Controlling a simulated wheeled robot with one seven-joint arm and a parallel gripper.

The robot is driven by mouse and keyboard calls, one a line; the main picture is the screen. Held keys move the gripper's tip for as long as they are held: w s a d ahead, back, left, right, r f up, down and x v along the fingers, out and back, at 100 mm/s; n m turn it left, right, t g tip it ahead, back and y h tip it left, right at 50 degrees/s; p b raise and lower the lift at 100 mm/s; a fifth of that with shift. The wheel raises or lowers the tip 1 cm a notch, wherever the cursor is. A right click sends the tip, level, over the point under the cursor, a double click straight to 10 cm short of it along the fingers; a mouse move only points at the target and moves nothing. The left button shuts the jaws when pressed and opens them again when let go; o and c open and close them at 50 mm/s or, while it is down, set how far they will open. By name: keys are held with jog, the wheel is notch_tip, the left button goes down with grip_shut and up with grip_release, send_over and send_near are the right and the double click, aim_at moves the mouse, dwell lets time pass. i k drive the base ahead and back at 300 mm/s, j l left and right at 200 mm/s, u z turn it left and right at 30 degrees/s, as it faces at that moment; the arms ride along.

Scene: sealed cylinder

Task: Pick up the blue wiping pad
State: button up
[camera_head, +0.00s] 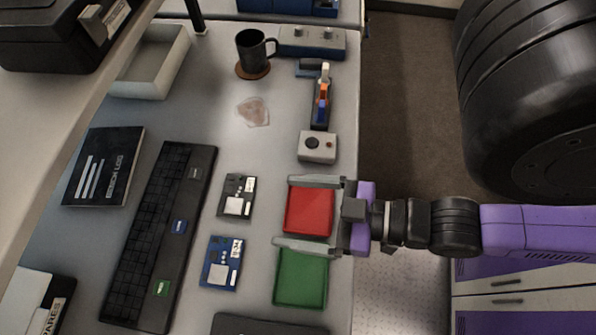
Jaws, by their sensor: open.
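No blue thing is plainly a wiping pad. A small blue-grey block (309,68) lies near the far right of the bench, behind the stand with coloured parts, and may be the pad. My gripper (284,212) reaches in from the right over the bench's right edge. Its two fingers are spread apart, pointing left, on either side of a red tray (309,211). It appears empty, well in front of the block. Its height above the tray is hard to tell.
Near my gripper are a green tray (300,278), a blue disk-like card (222,262) and a black one (237,195). Farther off are a grey box (317,146), a black mug (252,50) and a blue-grey control box (312,41). A keyboard (160,232) lies left.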

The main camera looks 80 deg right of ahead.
aim_at(304, 68)
jog(key=z, duration=1.35)
